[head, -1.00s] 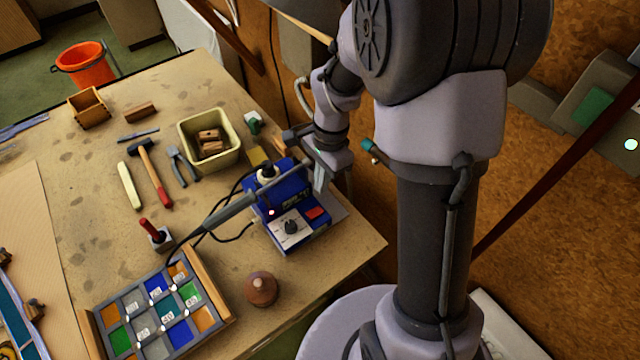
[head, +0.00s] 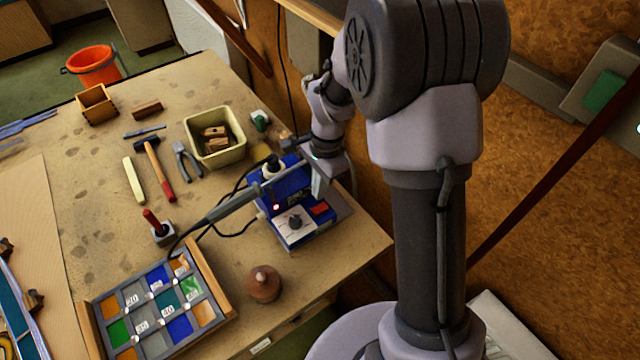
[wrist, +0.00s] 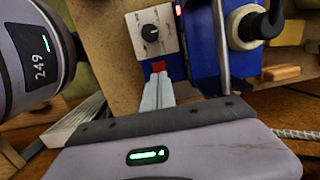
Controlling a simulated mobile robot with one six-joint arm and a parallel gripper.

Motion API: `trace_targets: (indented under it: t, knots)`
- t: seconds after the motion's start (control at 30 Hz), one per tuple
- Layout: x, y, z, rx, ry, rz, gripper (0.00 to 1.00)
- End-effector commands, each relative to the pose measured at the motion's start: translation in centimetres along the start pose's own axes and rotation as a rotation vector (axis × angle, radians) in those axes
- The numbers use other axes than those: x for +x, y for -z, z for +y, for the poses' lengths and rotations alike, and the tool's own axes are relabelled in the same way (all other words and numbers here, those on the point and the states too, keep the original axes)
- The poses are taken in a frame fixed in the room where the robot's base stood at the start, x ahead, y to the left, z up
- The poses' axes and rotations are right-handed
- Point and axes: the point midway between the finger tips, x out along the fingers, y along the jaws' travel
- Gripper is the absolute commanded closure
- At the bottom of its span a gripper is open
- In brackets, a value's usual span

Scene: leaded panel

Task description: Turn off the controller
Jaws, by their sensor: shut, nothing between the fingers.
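The controller (head: 297,224) is a blue box on the bench with a white front panel, a dark knob (head: 294,222), a red switch (head: 319,208) and a lit red light (head: 276,206). In the wrist view, the knob (wrist: 150,32) and panel are at the top centre, and the red switch (wrist: 158,66) shows just past my fingertips. My gripper (head: 318,188) is shut and empty, its fingers pointing down at the switch. My gripper (wrist: 158,80) overlaps the switch's lower part in the wrist view; I cannot tell whether it touches.
A cream bin (head: 215,152) of wood blocks stands farther back. A round brown knob-like object (head: 264,284) and a compartment tray (head: 136,299) are in front. The wall is close on the right.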

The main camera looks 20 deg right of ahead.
Motion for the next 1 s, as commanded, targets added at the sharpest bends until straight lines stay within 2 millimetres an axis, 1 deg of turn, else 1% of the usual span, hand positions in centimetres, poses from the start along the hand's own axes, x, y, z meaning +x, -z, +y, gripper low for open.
trace_targets:
  t: [0.03,0.1,0.2,0.3,0.4,0.7,0.8,1.0]
  knots:
    - [1.4,0.0,0.1,0.000,-0.003,-0.002,1.00]
    - [2.6,0.0,0.1,0.001,-0.002,-0.002,1.00]
    - [4.0,0.0,0.1,0.001,-0.002,-0.001,1.00]
    - [4.8,0.0,0.0,0.002,0.000,-0.001,1.00]
    - [5.1,0.0,0.0,0.002,-0.001,-0.001,1.00]
    - [5.2,0.0,0.0,0.001,0.000,0.000,1.00]
    - [6.1,-0.2,0.0,0.000,0.000,0.000,1.00]
    - [6.0,-0.3,0.1,0.001,-0.004,-0.002,1.00]
